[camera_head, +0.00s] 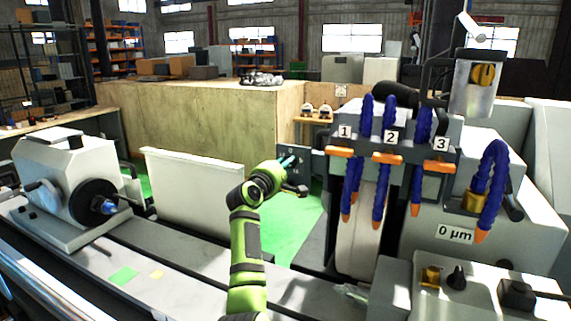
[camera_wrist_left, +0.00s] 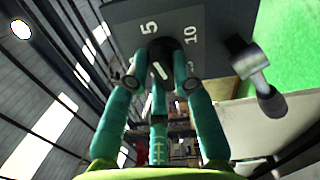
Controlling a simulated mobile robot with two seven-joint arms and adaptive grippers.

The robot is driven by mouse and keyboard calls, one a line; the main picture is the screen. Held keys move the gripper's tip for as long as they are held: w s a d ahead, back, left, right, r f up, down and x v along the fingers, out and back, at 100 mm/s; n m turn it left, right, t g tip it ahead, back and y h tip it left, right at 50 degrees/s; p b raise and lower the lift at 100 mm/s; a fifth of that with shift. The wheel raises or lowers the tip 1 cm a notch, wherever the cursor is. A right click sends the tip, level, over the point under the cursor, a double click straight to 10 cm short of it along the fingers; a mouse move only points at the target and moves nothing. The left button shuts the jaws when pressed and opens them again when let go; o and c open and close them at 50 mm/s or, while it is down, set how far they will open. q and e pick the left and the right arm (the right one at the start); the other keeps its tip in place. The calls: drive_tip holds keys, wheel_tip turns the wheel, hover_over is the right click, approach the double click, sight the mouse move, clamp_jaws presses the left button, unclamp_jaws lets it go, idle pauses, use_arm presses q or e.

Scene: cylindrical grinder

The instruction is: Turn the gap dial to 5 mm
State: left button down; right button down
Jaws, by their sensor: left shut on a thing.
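The gap dial (camera_wrist_left: 165,48) is a black round knob with a white pointer line, on a dark grey panel (camera_wrist_left: 215,18) that also shows in the head view (camera_head: 322,162). White marks 5 and 10 stand beside the dial in the wrist view. The pointer line lies between my fingers; I cannot tell which mark it is set to. My left gripper (camera_wrist_left: 160,74) has its teal fingers closed around the dial. In the head view my left gripper (camera_head: 287,162) is at the panel, and the dial is hidden there. My right gripper is not in view.
A metal lever (camera_wrist_left: 258,70) sticks out beside the dial. Blue coolant hoses (camera_head: 380,150) with orange nozzles and tags 1, 2 and 3 hang right of the panel. A white splash plate (camera_head: 195,205) stands left of my arm. Green floor shows behind.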

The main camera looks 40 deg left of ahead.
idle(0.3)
use_arm(q)
drive_tip(key=c, duration=1)
unclamp_jaws()
drive_tip(key=shift+c, duration=0.2)
drive_tip(key=v, duration=1.2)
drive_tip(key=shift+a, duration=0.1)
